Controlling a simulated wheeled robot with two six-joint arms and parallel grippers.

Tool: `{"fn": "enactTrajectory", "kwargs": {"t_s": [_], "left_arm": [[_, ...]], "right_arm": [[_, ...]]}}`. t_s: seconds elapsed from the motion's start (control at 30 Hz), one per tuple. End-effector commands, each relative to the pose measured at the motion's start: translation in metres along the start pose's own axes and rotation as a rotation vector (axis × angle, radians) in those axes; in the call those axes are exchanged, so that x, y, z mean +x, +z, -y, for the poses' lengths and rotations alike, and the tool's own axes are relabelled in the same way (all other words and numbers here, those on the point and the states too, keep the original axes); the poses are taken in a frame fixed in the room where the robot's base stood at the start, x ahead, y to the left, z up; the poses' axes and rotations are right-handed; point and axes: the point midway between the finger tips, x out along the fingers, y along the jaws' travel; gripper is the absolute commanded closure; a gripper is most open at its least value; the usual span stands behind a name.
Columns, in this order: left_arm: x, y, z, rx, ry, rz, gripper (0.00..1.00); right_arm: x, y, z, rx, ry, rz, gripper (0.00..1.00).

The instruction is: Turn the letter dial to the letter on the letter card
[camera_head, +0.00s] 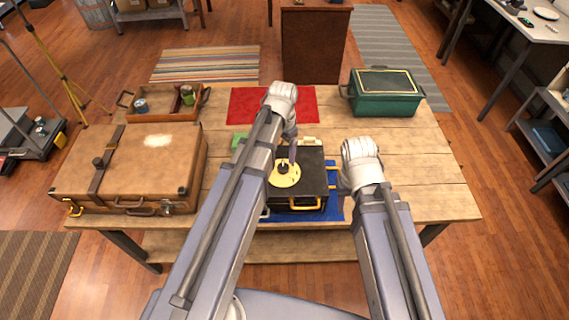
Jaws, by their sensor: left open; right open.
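The letter dial (287,178) is a yellow disc with a dark centre knob on top of a black box (313,172). Its letters are too small to read. My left gripper (288,157) points down at the dial's far edge, close above or beside the knob. It is open, and contact cannot be told. My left arm hides the box's left part. My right gripper (344,186) is open and empty, beside the box's right side and mostly hidden by its own wrist. A small cream piece (309,141) lies behind the box. I cannot tell whether it is the letter card.
The box stands on a blue mat (332,211) on a wooden table (420,190). A brown suitcase (120,170) and a wooden tray (172,114) are at left. A red cloth (245,105) lies behind, and a green crate (383,105) stands back right. The table's right side is clear.

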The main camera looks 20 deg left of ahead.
Motion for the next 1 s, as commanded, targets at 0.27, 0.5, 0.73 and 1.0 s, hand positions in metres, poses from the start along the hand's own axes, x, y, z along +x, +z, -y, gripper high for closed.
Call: {"fn": "enactTrajectory", "kwargs": {"t_s": [0.27,0.5,0.73,1.0], "left_arm": [[0.034,0.000,0.000,0.000,0.000,0.000,0.21],[0.064,0.000,0.000,0.000,0.000,0.000,0.21],[0.072,0.000,0.000,0.000,0.000,0.000,0.21],[0.071,0.000,0.000,-0.001,0.000,0.000,0.27]], "right_arm": [[0.034,-0.002,0.003,-0.003,0.001,0.000,0.51],[0.063,-0.004,0.006,-0.002,0.001,0.000,0.51],[0.071,-0.004,0.007,-0.001,0.001,0.000,0.51],[0.070,-0.004,0.006,-0.001,0.001,0.000,0.51]]}}
